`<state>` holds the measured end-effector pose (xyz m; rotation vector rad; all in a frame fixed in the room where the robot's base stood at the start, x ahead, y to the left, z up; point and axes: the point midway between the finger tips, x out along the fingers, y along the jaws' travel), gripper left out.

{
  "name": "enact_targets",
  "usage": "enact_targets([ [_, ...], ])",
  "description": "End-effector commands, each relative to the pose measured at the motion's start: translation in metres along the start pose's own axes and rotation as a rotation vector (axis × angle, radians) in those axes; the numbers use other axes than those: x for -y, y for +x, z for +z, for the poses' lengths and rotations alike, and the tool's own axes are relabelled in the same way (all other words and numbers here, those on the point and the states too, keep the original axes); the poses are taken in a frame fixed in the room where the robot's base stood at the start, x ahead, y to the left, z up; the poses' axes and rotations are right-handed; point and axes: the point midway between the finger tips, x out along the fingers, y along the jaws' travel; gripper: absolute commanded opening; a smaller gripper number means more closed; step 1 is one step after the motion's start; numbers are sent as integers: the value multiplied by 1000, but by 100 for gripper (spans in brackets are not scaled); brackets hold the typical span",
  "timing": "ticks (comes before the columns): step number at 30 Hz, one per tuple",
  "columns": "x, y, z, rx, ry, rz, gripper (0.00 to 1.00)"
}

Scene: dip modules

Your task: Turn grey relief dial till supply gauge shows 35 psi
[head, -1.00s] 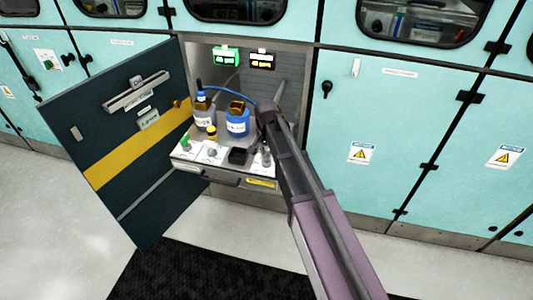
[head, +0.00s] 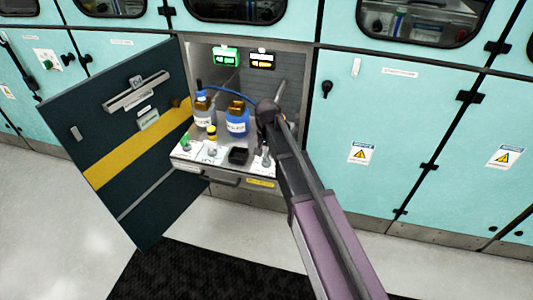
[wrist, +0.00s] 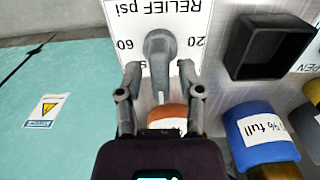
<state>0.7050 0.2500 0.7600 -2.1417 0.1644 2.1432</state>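The grey relief dial (wrist: 160,50) stands on a white plate marked RELIEF psi, with 60 and 20 beside it, in the wrist view. In the head view the dial (head: 265,154) is small and close beside my arm. My gripper (wrist: 159,75) is open, with one finger on each side of the dial's grey handle; whether either finger touches it I cannot tell. Two lit displays, one green-framed (head: 225,56) and one black (head: 262,60), hang at the back of the cabinet. Their readings are too small to make out, and I cannot tell which is the supply gauge.
A black open box (wrist: 268,46) sits beside the dial. Blue-banded bottles (head: 237,122) stand behind it, and an orange part (wrist: 167,118) lies under my gripper in the wrist view. An open dark door (head: 125,150) stands left. My arm covers the drawer's right side.

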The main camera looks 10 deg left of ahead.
Motion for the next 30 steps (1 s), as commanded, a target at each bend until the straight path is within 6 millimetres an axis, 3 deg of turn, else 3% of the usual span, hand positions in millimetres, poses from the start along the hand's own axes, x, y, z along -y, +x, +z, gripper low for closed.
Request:
enact_targets([
  [19,0,0,0,-1,16,-1,57],
  [30,0,0,0,0,170,-1,57],
])
